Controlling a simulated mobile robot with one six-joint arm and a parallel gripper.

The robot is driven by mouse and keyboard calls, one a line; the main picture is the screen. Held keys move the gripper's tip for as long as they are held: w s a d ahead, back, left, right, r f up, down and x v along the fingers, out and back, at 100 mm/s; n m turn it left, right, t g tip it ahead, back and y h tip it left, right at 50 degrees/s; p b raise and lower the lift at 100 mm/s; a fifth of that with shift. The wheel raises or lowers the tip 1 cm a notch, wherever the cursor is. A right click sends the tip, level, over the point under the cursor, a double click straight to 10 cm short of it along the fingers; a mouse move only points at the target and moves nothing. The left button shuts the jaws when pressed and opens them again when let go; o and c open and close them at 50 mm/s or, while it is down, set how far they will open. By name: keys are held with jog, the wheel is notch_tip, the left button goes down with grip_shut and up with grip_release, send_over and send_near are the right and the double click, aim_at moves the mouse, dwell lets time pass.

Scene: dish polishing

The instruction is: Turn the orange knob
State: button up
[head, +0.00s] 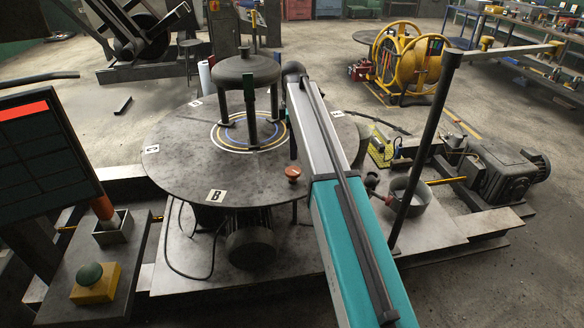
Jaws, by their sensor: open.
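A small orange-brown knob (293,173) stands at the near right edge of the round dark turntable (175,165), just left of my arm. Its cap faces up and nothing touches it that I can see. My arm reaches from the bottom edge up over the right side of the turntable and ends near a dark joint beyond the knob. My gripper's fingers cannot be made out; the arm link seems to hide them. A second orange part, a tilted cylinder (103,208), sits in a square grey box at the left.
A dark domed stand (246,68) on legs rises from the turntable. A screen (40,150) and a green button on a yellow box (95,282) are at left. A dark upright post (425,150), a grey pot (409,195) and a motor (510,170) are at right.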

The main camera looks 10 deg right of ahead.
aim_at(293, 171)
jog(key=shift+f+p, duration=0.85)
jog(key=shift+f, duration=4.35)
jog(key=c, duration=1)
